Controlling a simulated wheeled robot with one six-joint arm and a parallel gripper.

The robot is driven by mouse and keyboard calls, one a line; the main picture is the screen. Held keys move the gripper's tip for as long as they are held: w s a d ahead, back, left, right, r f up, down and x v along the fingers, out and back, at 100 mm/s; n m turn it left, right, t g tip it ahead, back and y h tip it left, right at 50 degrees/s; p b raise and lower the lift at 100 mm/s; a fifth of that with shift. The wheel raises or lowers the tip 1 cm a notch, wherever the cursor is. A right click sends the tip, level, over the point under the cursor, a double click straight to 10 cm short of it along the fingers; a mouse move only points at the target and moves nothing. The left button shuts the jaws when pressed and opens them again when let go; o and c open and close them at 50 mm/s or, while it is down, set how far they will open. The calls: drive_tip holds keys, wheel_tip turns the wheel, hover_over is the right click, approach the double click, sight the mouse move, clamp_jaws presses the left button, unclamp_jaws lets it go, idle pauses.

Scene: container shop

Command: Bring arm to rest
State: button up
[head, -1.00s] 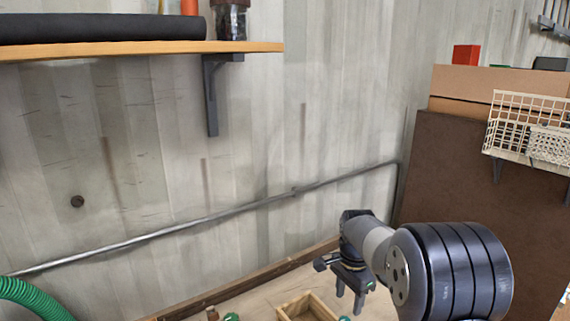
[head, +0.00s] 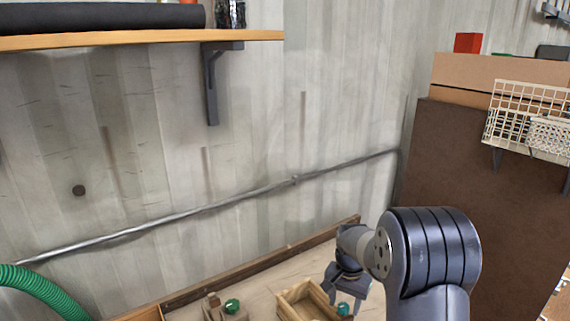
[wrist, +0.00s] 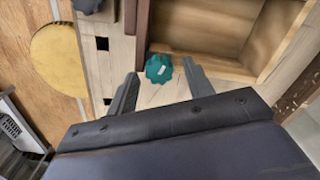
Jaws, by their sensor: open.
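My gripper (head: 344,296) hangs above the workbench at the lower right of the head view, beside an open wooden box. In the wrist view its two fingers (wrist: 161,74) are spread apart with nothing held between them. A teal knob (wrist: 158,68) appears between the fingertips in that view; I cannot tell how far below them it lies. A green knob (head: 343,309) also shows by the gripper in the head view. My arm is bent, with its thick joint to the right of the gripper.
The wooden box (head: 287,308) stands on the bench (head: 262,290). Another green knob (head: 232,305) sits on a wooden block to its left. A shelf (head: 130,40) is on the wall at upper left, a green hose (head: 45,290) at lower left. A brown panel (head: 480,165) and wire basket (head: 510,110) are right.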

drive_tip(key=n, duration=0.5)
drive_tip(key=shift+a+p, duration=0.1)
drive_tip(key=shift+p, duration=0.2)
drive_tip(key=n, duration=0.5)
drive_tip(key=shift+n+p, duration=0.35)
drive_tip(key=shift+n, duration=0.05)
wheel_tip(320, 180, up, 5)
drive_tip(key=shift+f, duration=0.15)
